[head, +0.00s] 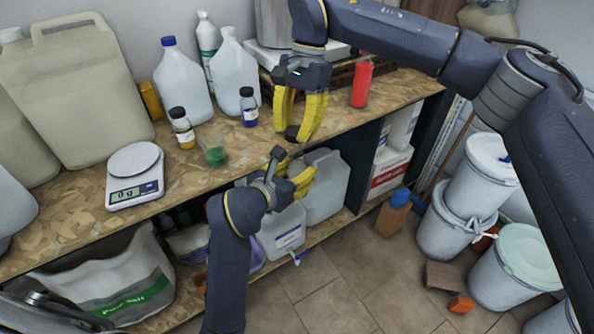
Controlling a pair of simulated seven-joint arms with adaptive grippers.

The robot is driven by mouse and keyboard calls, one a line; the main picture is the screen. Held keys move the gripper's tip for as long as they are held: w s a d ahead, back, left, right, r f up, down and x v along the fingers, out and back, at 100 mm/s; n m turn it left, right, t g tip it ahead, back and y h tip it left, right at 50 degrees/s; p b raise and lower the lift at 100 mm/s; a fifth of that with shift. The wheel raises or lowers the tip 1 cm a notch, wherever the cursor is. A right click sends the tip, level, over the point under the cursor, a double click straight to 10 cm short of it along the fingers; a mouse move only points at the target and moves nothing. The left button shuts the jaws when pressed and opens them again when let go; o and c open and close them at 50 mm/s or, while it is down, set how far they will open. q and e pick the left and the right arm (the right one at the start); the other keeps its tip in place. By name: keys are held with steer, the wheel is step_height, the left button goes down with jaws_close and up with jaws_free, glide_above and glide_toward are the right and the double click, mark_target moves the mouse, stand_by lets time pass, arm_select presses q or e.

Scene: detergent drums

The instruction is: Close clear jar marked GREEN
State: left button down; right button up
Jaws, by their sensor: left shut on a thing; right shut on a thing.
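A small clear jar with green contents (215,151) stands on the wooden worktop, with no cap visible on it. Its marking is too small to read. My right gripper (300,132) points down over the front edge of the worktop, shut on a dark round lid (294,135) between its yellow fingertips. The lid is to the right of the green jar and apart from it. My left gripper (303,181) is below the right one, in front of the worktop edge. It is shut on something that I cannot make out.
Dark-capped jars with yellow contents (182,129) and blue contents (249,107) stand close behind the green one. A scale (135,176) is to the left. Large jugs (182,82) and a red can (361,84) are farther back. White drums (481,173) stand on the floor.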

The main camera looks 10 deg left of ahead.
mark_target(298, 152)
steer(key=shift+w+d+m, duration=0.3)
steer(key=shift+m, duration=0.1)
steer(key=shift+s+m, duration=0.1)
steer(key=shift+m, duration=0.3)
steer(key=shift+y, duration=0.3)
steer(key=shift+f, duration=1.95)
steer(key=shift+f, duration=0.15)
steer(key=shift+f, duration=0.7)
steer(key=shift+f, duration=0.6)
